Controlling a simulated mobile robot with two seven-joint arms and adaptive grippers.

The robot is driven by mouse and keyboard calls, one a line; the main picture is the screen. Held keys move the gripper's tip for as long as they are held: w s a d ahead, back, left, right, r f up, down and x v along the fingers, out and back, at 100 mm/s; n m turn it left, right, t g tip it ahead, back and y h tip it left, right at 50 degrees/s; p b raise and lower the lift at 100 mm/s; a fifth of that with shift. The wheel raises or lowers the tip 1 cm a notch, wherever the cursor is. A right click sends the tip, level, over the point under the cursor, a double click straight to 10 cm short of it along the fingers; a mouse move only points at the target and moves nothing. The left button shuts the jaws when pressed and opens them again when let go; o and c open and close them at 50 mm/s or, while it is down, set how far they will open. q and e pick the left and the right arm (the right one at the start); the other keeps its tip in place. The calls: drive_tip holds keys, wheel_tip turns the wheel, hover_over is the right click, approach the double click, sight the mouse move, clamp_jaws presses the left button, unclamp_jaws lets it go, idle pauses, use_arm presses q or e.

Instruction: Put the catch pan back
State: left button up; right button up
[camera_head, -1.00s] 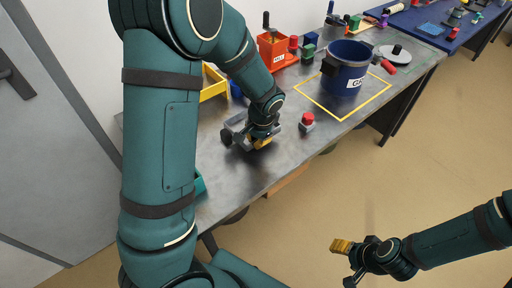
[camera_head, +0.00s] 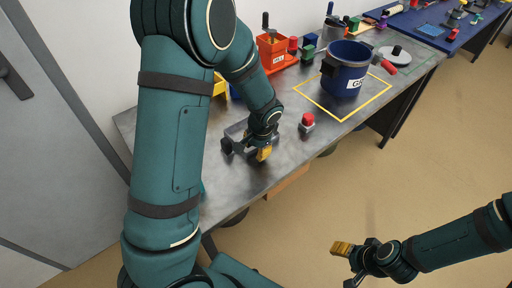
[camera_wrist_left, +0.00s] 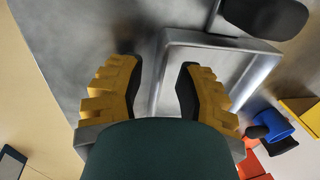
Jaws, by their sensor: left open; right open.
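The catch pan appears to be the grey metal tray (camera_head: 237,131) on the bench, partly hidden by my left arm. In the left wrist view the grey tray (camera_wrist_left: 222,62) shows its raised rim, with one edge running between my fingers. A black rounded part (camera_wrist_left: 266,16) sits at its far side. My left gripper (camera_head: 264,154) is open at the tray's near end; it also shows in the left wrist view (camera_wrist_left: 158,72). I cannot tell whether the fingers touch the tray. My right gripper (camera_head: 341,248) is open and empty over the floor, off the bench.
A red button (camera_head: 307,121) stands right of my left gripper. Beyond it a blue pot (camera_head: 346,68) stands inside a yellow taped square (camera_head: 311,95). A red-orange box (camera_head: 272,48) and a yellow bin (camera_head: 219,86) are further back. A blue-topped table (camera_head: 433,22) stands beyond.

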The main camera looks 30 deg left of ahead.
use_arm(q)
drive_tip(key=shift+r, duration=0.25)
wheel_tip(320, 180, up, 12)
drive_tip(key=d+p, duration=0.2)
drive_tip(key=p, duration=0.1)
drive_tip(key=shift+s+f, duration=0.2)
drive_tip(key=shift+s, duration=0.2)
drive_tip(key=shift+s+f, duration=0.1)
